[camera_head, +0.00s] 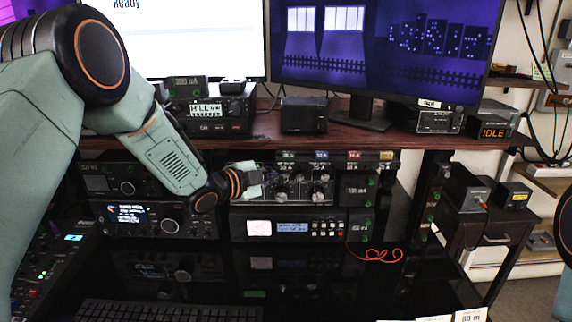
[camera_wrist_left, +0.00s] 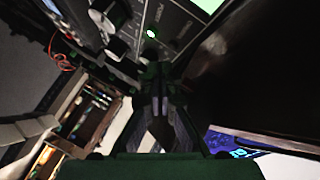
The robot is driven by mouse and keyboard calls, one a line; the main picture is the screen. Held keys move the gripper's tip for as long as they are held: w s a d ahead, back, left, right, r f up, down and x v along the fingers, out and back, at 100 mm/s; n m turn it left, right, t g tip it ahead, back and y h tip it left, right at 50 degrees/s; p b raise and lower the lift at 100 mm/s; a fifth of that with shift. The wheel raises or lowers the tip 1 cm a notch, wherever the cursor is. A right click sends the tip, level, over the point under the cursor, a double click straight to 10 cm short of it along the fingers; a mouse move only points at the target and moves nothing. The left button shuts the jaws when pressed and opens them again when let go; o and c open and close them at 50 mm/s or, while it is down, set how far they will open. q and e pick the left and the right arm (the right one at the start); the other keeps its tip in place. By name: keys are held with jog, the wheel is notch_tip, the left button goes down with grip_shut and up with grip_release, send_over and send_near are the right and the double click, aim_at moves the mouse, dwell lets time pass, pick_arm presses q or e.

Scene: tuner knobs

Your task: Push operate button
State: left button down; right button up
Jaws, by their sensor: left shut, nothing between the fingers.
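My left gripper (camera_head: 262,180) is shut and empty, in front of the left end of a tuner panel (camera_head: 300,203) with several round knobs on the shelf under the desk top. In the left wrist view, the dark fingers (camera_wrist_left: 160,98) are together and point at the panel's lower edge. The lettering is too blurred to confirm which control is the operate button. My right gripper is out of view.
Below the tuner is a grey unit (camera_head: 292,229) with a small display. Radios (camera_head: 150,219) stand to the left. Two monitors (camera_head: 385,45) stand on the desk top (camera_head: 270,126) above.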

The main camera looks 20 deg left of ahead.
pick_arm(q)
jog(key=shift+w+a+f+b, duration=0.15)
jog(key=shift+w+a+f, duration=0.1)
jog(key=shift+w, duration=0.3)
jog(key=shift+w+a+f+b, duration=0.15)
jog(key=shift+w+f, duration=0.1)
jog(key=shift+w, duration=0.25)
jog(key=shift+s+d, duration=0.15)
jog(key=shift+s+r+p, duration=0.15)
jog(key=shift+s+p, duration=0.2)
jog(key=shift+p, duration=0.05)
jog(key=shift+s+d+r, duration=0.1)
jog(key=shift+s, duration=0.15)
